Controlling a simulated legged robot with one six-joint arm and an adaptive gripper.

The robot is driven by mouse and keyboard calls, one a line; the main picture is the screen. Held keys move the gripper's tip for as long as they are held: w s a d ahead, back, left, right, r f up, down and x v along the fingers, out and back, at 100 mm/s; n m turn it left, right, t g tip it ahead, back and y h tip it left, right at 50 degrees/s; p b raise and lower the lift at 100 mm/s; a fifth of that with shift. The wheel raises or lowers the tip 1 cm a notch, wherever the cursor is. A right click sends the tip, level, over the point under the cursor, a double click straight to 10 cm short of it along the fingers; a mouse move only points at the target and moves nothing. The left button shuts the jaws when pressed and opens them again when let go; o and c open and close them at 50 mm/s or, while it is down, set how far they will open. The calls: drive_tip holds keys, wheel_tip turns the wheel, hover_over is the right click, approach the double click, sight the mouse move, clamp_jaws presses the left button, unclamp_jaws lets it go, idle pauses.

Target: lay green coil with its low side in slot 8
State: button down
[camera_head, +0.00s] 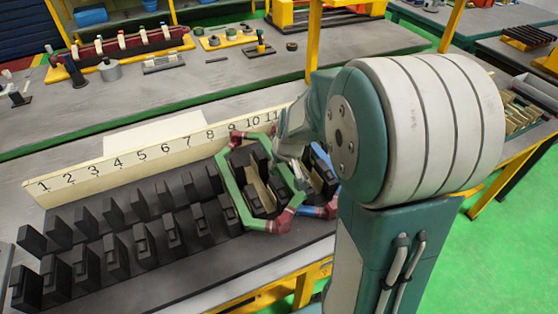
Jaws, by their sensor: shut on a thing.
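The green coil (232,193) is a six-sided loop with green straight sides and dark red ends. It lies over the right part of the black toothed stator (147,250), below the numbers 8 to 10 on the board. Its left side runs down between black teeth near 8 and 9; I cannot tell which slot it is in or how deep it sits. My gripper (294,172) is shut on the coil's right side, at the upper right of the loop. My own arm hides the stator's right end and part of the grip.
A pale number board (130,160) stands behind the teeth. A blue coil (318,211) sits just right of the green one, partly hidden. A pale liner (258,190) shows inside the loop. Slots on the left look empty. A parts table (200,90) stands behind.

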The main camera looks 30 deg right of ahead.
drive_tip(key=shift+f, duration=1.05)
idle(0.6)
drive_tip(key=shift+c, duration=1.8)
unclamp_jaws()
drive_tip(key=shift+r, duration=0.8)
drive_tip(key=shift+r, duration=3.75)
drive_tip(key=v, duration=1.2)
